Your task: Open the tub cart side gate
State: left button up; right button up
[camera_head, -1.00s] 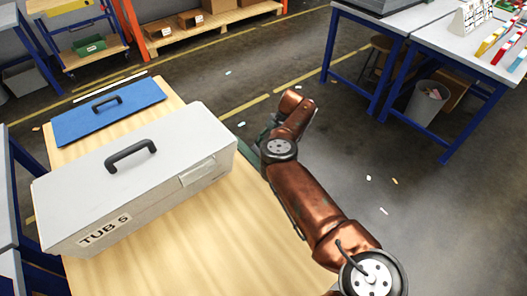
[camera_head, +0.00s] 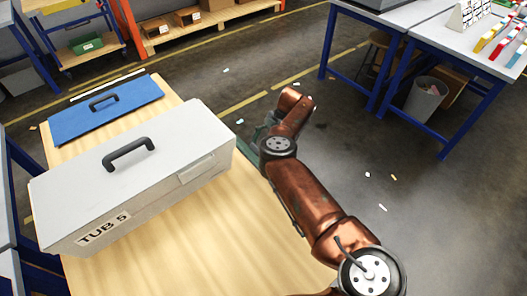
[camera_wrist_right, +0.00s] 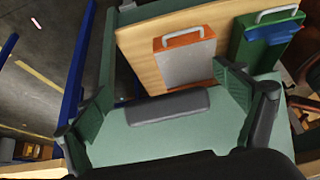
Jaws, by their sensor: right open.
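In the right wrist view, my right gripper (camera_wrist_right: 163,88) is open, with a textured green finger at each side. Between the fingers lies a dark grey bar (camera_wrist_right: 168,106) on a pale green panel (camera_wrist_right: 175,133), which looks like the cart's side gate. I cannot tell whether the fingers touch the bar. Behind the panel is a wooden deck (camera_wrist_right: 133,45) with a green frame, carrying an orange tub (camera_wrist_right: 186,61) and a green tub (camera_wrist_right: 252,44). In the head view, the gripper is hidden behind my copper right arm; a bit of green shows beside it. My left gripper is out of view.
Blue-legged tables (camera_head: 470,55) and a grey bin (camera_head: 424,101) stand at right. The middle floor is open, with small litter.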

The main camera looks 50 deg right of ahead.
jog(key=shift+r, duration=0.1)
jog(key=v, duration=1.1)
jog(key=shift+d+r, duration=0.2)
jog(key=shift+r, duration=0.15)
